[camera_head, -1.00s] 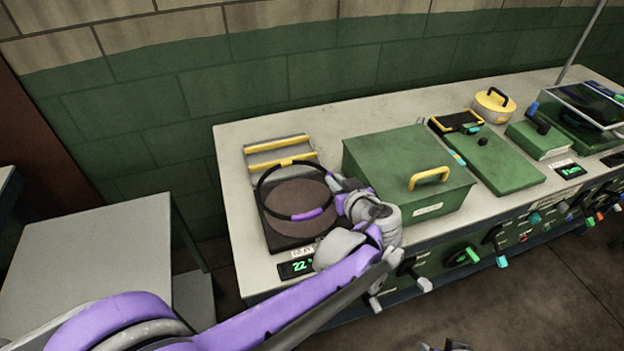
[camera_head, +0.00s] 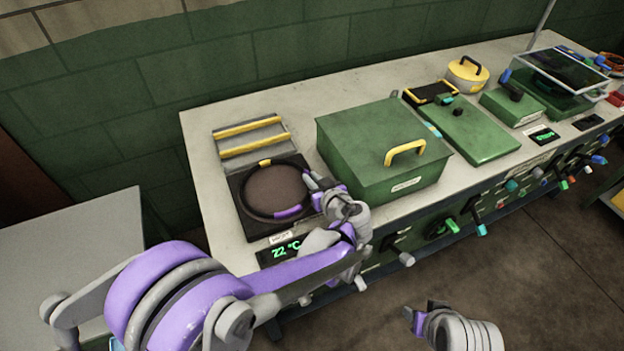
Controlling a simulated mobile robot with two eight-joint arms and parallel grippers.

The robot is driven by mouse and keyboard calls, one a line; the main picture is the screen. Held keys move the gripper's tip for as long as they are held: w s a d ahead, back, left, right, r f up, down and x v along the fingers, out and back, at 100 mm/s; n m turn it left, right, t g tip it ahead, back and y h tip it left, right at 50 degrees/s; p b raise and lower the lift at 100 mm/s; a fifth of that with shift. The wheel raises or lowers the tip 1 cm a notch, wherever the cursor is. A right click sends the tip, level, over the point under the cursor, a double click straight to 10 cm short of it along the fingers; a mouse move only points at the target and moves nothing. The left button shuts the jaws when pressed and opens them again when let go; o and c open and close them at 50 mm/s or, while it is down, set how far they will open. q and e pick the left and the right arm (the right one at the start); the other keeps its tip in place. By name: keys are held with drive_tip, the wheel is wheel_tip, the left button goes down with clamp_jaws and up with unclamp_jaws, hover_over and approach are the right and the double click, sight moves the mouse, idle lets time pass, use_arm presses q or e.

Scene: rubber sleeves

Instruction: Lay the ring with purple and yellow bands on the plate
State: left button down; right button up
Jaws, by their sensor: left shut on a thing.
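The black ring (camera_head: 244,202) has a yellow band at its far side and a purple band at its near side. It lies flat over the plate (camera_head: 270,187), a dark square unit with a round brown top, and encircles most of that brown top. Whether the ring touches the plate I cannot tell. My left gripper (camera_head: 317,191) is shut on the ring's right side, its fingers partly hiding it there. My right gripper (camera_head: 423,312) is low in the picture, away from the bench, empty with its tips apart.
A green box with a yellow handle (camera_head: 382,150) stands close right of my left gripper. A grey rack with yellow bars (camera_head: 250,137) is behind the plate. A 22 °C display (camera_head: 283,251) sits in front. Bench space left of the plate is clear.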

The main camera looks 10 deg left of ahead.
use_arm(q)
drive_tip(key=c, duration=0.9)
unclamp_jaws()
drive_tip(key=v, duration=1.2)
drive_tip(key=shift+d+f, duration=0.1)
